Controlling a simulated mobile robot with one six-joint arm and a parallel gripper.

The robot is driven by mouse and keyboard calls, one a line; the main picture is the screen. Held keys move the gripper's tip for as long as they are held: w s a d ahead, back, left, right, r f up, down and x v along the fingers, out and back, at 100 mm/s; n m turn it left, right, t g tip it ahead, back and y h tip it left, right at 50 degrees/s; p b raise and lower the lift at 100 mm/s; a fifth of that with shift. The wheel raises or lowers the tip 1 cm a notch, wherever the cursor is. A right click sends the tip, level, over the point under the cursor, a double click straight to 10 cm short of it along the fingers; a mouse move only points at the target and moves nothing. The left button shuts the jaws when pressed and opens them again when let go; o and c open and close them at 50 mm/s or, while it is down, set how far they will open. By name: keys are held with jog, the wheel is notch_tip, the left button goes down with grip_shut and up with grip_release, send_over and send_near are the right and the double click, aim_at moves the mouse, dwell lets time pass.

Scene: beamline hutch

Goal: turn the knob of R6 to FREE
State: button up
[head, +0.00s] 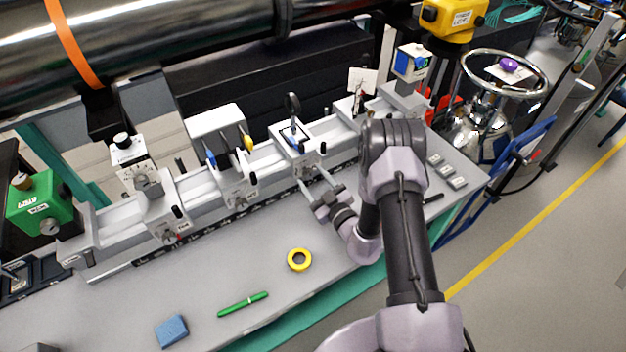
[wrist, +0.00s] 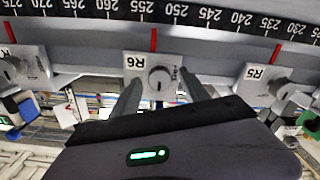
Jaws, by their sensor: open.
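The R6 carriage (head: 297,142) sits on the rail in the middle of the head view. Its front plate (wrist: 137,74) with the upside-down R6 label is at the centre of the wrist view. The round grey knob (wrist: 159,79) is beside the label, with a dark vertical mark on its face. Small lettering to its right is hard to read. My gripper (head: 314,178) is open in front of this plate. In the wrist view its fingers (wrist: 160,84) appear one on each side of the knob; whether they touch it I cannot tell.
The R5 carriage (wrist: 258,84) is on the right in the wrist view, another carriage (wrist: 18,68) on the left. A scale strip (wrist: 195,14) runs along the rail. A yellow tape roll (head: 299,259), green pen (head: 243,304) and blue block (head: 171,330) lie on the bench.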

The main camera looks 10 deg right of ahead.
grip_shut()
jog(key=shift+n, duration=0.3)
jog(key=n, duration=0.8)
jog(key=shift+f, duration=0.1)
jog(key=n+b, duration=0.1)
jog(key=n, duration=0.4)
jog(key=shift+n+b, duration=0.3)
jog(key=shift+n, duration=2)
